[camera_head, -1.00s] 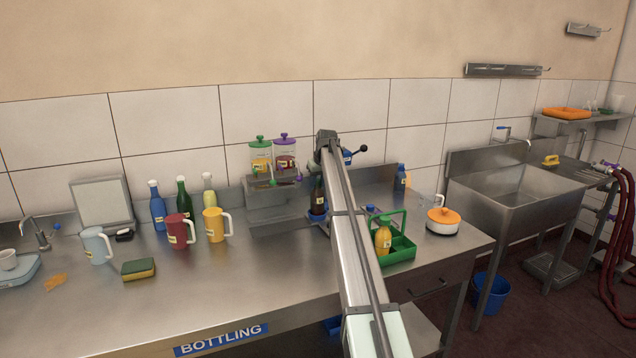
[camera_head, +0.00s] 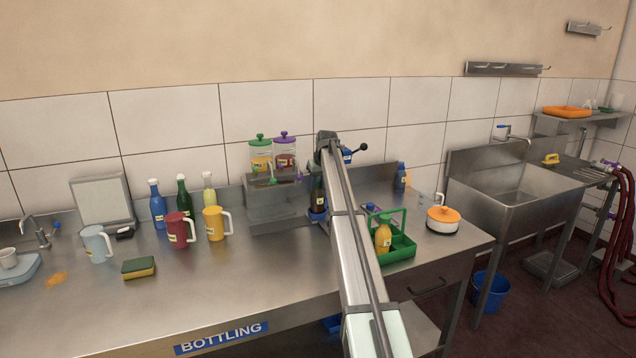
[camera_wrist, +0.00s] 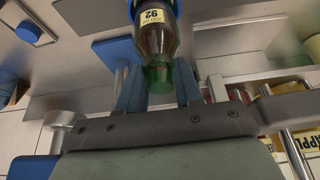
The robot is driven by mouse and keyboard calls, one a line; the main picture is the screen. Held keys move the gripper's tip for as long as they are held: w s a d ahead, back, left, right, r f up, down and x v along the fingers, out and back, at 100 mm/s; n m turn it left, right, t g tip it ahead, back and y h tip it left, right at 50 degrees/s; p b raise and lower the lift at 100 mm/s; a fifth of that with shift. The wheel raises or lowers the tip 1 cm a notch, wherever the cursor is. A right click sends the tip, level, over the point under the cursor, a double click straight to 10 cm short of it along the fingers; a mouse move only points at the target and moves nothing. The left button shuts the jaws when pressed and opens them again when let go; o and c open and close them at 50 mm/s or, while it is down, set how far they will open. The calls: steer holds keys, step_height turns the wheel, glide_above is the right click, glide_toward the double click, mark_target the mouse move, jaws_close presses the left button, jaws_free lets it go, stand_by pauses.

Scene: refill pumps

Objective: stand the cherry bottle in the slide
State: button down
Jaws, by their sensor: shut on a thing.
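A dark reddish-brown bottle (camera_wrist: 155,38) with a yellow label is between the fingers of my gripper (camera_wrist: 157,88) in the wrist view. The gripper is shut on the bottle's green near end. I take it for the cherry bottle; the label's name is not readable. The bottle also shows in the head view (camera_head: 317,194), upright left of my arm. A blue slide (camera_head: 317,216) is at its foot; whether the bottle is seated in it I cannot tell. My arm hides the gripper and part of the slide in the head view.
Two jars with green (camera_head: 260,142) and purple lids stand on a steel stand just left. A green carrier (camera_head: 400,246) with a yellow bottle (camera_head: 383,237) is right of my arm. Bottles and jugs (camera_head: 180,229) stand further left.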

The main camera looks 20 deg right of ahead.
steer(key=shift+f, duration=0.15)
steer(key=c, duration=0.7)
jaws_free()
steer(key=shift+o, duration=0.2)
step_height(320, 180, up, 9)
stand_by(0.3)
